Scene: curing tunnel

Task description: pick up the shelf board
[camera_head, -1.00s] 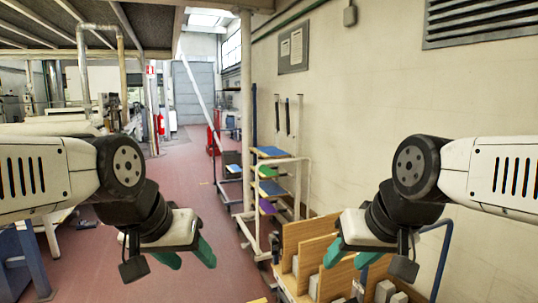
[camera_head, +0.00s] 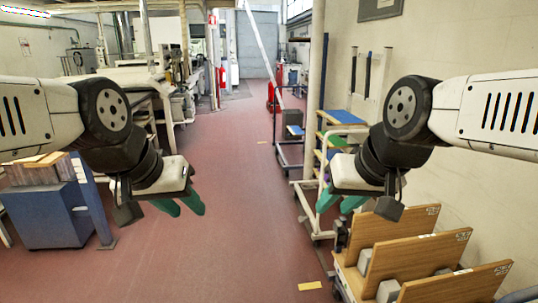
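Several wooden boards stand on edge, tilted, in a low cart at the lower right: a rear board (camera_head: 398,232), a middle board (camera_head: 425,256) and a front board (camera_head: 465,284). White labels show on their top edges. I cannot tell which one is the shelf board. My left gripper (camera_head: 180,206) hangs over the open floor at centre left, its teal fingers apart and empty. My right gripper (camera_head: 338,203) is in front of the shelf trolley in the picture, up and left of the boards. Its fingers are apart and empty, partly against the trolley.
Grey blocks (camera_head: 388,291) sit between the boards. A white-framed trolley with blue (camera_head: 346,117) and green shelves stands behind the cart, beside the wall. A blue cabinet (camera_head: 45,217) with a box on top stands at left. The red floor (camera_head: 230,240) between is clear.

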